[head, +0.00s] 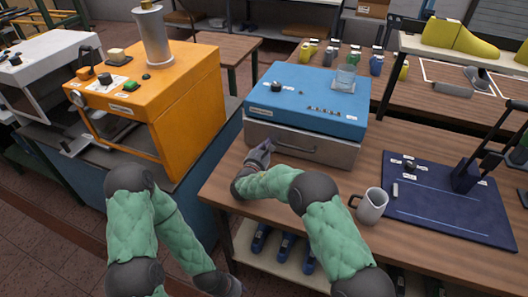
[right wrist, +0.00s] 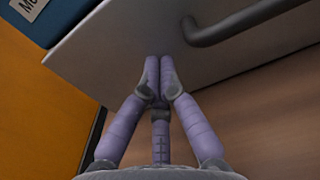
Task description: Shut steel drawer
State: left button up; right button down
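The steel drawer (head: 335,153) is the grey front under the blue machine (head: 300,95) on the wooden table. Its dark bar handle (head: 297,149) faces me. I cannot tell exactly how far out the drawer stands. My right gripper (head: 262,147) is at the left part of the drawer front, left of the handle. In the right wrist view its purple fingers (right wrist: 159,68) are together, with nothing between them. The tips are at or very near the steel front (right wrist: 115,55), beside the handle (right wrist: 225,32). My left gripper (head: 222,287) hangs low at the bottom; its fingers are unclear.
An orange machine (head: 160,100) stands at the left. The table before the drawer is mostly bare.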

jog(key=shift+w+d+r, duration=0.1)
jog(key=shift+w+r, duration=0.05)
jog(key=shift+r, duration=0.3)
jog(key=shift+s+a+f, duration=0.1)
jog(key=shift+s+a, duration=0.15)
jog(key=shift+s, duration=0.15)
jog(key=v, duration=1.1)
jog(key=shift+s+f, duration=0.15)
jog(key=shift+f, duration=0.1)
jog(key=shift+s, duration=0.1)
